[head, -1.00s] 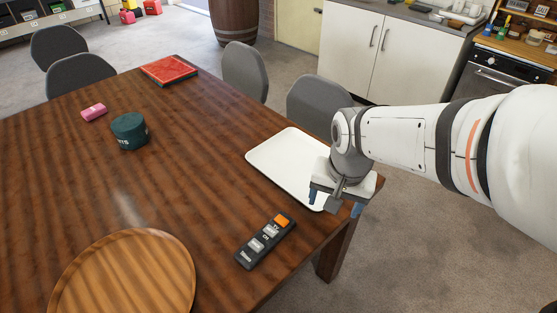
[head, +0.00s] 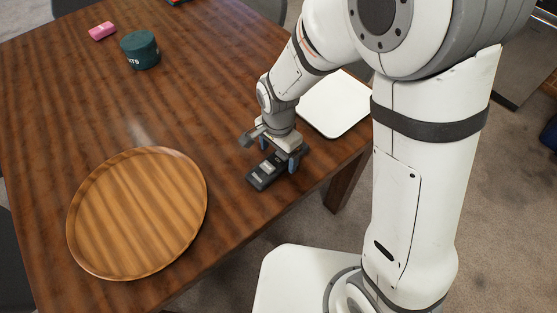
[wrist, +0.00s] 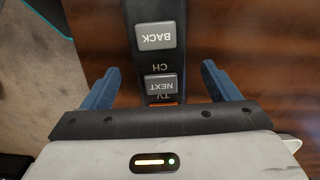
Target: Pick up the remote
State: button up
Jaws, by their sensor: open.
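The remote (head: 264,176) is black with grey buttons and lies on the brown wooden table near its right edge. In the wrist view the remote (wrist: 155,60) runs up the middle of the picture, with buttons reading BACK and NEXT and a bit of orange below them. My gripper (head: 279,156) is over the remote's far end. Its blue fingers are open, one on each side of the remote, and they show apart from it in the wrist view (wrist: 158,85). The gripper body hides the remote's far end.
A round wooden tray (head: 200,228) lies to the left of the remote. A white tray (head: 335,105) lies behind the gripper at the table's right edge. A dark green tin (head: 139,50) and a pink block (head: 102,31) are farther back. The table's middle (head: 200,110) is clear.

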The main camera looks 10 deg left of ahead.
jog(key=shift+f, duration=0.95)
jog(key=shift+c, duration=0.2)
jog(key=c, duration=1.2)
jog(key=shift+o, duration=0.2)
